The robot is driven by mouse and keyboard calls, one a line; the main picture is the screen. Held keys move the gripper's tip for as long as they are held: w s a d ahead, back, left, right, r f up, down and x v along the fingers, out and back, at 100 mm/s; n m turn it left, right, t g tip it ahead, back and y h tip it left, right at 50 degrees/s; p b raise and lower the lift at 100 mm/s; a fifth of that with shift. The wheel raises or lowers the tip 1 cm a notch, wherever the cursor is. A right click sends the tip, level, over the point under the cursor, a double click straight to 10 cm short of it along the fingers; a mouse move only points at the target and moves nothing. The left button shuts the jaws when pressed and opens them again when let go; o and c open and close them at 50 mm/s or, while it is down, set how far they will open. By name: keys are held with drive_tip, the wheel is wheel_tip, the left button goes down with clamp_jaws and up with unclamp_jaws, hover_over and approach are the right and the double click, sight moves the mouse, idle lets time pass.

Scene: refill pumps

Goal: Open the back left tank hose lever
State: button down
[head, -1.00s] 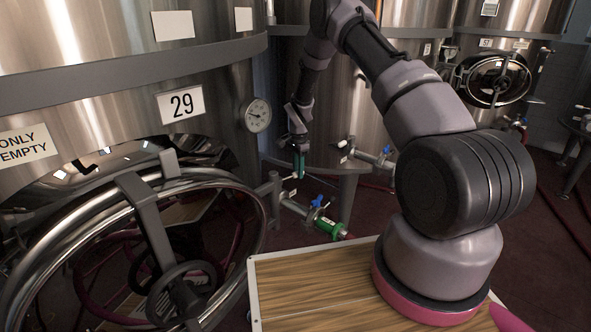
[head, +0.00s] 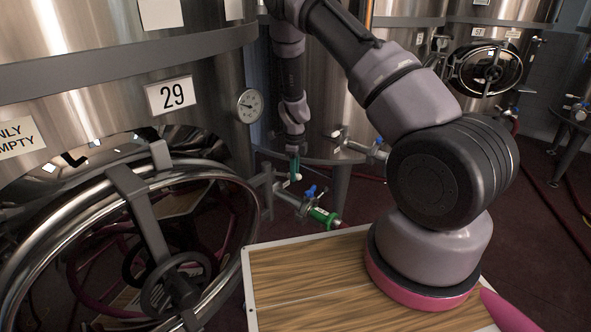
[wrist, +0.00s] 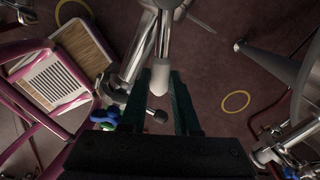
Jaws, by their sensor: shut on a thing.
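A metal lever with a pale rounded handle (wrist: 161,78) shows in the wrist view, on the outlet pipe of a steel tank. My gripper (wrist: 166,98) has its dark green fingers shut on either side of this handle, holding it. In the head view my gripper (head: 294,168) is low beside tank 29 (head: 110,95), at the outlet pipe (head: 287,193). There the lever is mostly hidden by the fingers and is small. A blue valve handle (head: 311,190) and a green hose fitting (head: 322,216) sit just right of and below my gripper.
A round steel hatch with a handwheel (head: 170,285) fills the lower left. A gauge (head: 249,105) is on tank 29. Another tank outlet valve (head: 362,147) stands to the right of my gripper. Other tanks, hoses and a metal leg (wrist: 270,66) stand around; dark floor between is open.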

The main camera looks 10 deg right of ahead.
drive_tip(key=shift+s+a+m, duration=0.4)
drive_tip(key=shift+s+m, duration=0.1)
drive_tip(key=shift+m, duration=0.3)
drive_tip(key=shift+s+a+m, duration=0.4)
drive_tip(key=shift+s+m, duration=0.05)
drive_tip(key=shift+m, duration=0.35)
drive_tip(key=c, duration=0.6)
unclamp_jaws()
drive_tip(key=shift+a, duration=0.1)
drive_tip(key=shift+c, duration=0.2)
wheel_tip(320, 180, up, 11)
drive_tip(key=shift+f, duration=0.1)
